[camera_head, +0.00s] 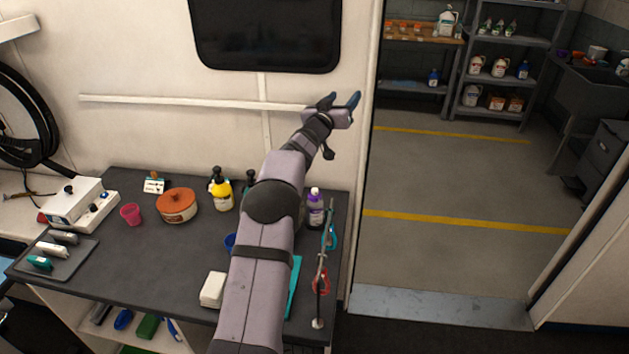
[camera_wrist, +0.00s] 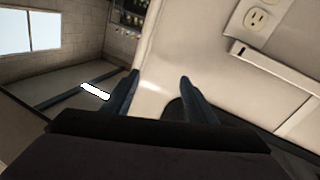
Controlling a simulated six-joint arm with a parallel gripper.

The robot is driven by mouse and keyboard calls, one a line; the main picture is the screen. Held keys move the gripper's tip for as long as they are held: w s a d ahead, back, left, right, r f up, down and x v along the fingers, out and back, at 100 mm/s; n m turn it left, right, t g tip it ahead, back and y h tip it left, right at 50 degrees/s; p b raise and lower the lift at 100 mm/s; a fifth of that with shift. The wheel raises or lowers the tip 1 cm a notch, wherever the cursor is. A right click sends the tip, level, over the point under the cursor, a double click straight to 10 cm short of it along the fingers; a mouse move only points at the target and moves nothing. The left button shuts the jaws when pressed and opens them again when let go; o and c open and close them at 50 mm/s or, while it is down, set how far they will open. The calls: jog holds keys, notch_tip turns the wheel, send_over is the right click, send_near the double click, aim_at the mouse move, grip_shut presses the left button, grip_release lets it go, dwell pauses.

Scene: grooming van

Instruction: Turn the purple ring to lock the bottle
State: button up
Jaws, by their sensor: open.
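My gripper (camera_head: 340,101) is raised high above and beyond the counter, near the wall by the doorway, well apart from the bottle. Its two dark fingers are spread and empty. In the wrist view my open gripper (camera_wrist: 158,85) faces the wall and door edge; the bottle is not in that view.
A yellow pump bottle (camera_head: 222,190), an orange-lidded tub (camera_head: 177,205), a pink cup (camera_head: 131,214) and a white block (camera_head: 213,289) stand on the counter (camera_head: 130,262). My arm hides the counter's middle.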

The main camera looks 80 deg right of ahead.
jog(key=w+d+f+n+t+y, duration=0.1)
jog(key=w+f+n+t+y, duration=0.1)
jog(key=w+f+n+t, duration=0.3)
jog(key=m+y, duration=0.4)
jog(key=y, duration=0.7)
send_near(314, 191)
notch_tip(314, 191, down, 2)
jog(key=shift+s+d+f, duration=0.1)
jog(key=shift+d+f, duration=0.05)
jog(key=shift+d, duration=0.3)
jog(key=shift+p+x, duration=1.8)
jog(key=shift+x, duration=1.85)
